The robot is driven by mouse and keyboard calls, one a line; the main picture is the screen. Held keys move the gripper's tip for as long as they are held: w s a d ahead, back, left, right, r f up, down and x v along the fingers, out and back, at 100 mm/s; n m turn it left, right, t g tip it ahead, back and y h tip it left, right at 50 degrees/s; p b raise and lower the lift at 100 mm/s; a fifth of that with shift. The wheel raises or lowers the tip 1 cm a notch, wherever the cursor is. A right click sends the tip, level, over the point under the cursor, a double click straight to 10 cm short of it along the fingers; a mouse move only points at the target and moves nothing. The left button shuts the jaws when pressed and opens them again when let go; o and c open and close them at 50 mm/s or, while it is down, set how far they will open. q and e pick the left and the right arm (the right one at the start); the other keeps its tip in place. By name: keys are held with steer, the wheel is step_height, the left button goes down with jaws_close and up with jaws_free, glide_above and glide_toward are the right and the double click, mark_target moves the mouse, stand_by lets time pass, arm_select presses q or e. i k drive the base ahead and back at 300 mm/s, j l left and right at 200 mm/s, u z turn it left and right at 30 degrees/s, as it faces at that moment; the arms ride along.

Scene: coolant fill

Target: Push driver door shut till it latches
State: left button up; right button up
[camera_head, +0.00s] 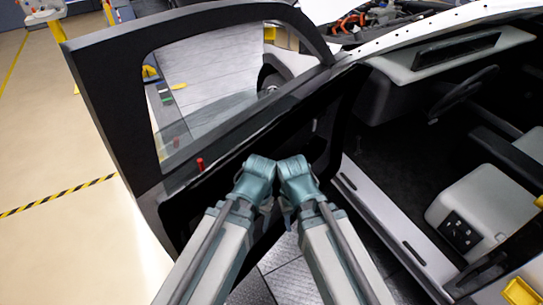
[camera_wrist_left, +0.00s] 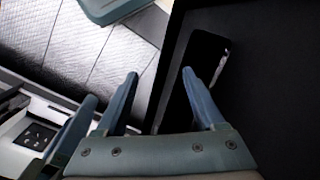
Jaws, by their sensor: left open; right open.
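The driver door (camera_head: 105,100) stands wide open on the left of the head view. Its dark inner panel faces my arms, and a small red pin (camera_head: 199,163) sticks up at the window sill. Both my arms reach in from the bottom, wrists close together before the inner panel. My left gripper (camera_wrist_left: 162,85) is open and empty in the left wrist view, its fingers close to a dark panel with a recess; contact cannot be told. My right gripper (camera_head: 289,216) is open, partly hidden below its wrist. The latch cannot be made out.
The car's door sill (camera_head: 385,220) runs to the right of my arms, with a light seat (camera_head: 485,210) and a steering wheel (camera_head: 463,94) inside. Open floor with a black and yellow stripe (camera_head: 60,195) lies left of the door.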

mark_target(105, 66)
steer(key=k+j+u, duration=0.3)
steer(key=k+j, duration=0.15)
steer(key=j, duration=0.2)
steer(key=k+j+u, duration=0.15)
steer(key=j, duration=0.2)
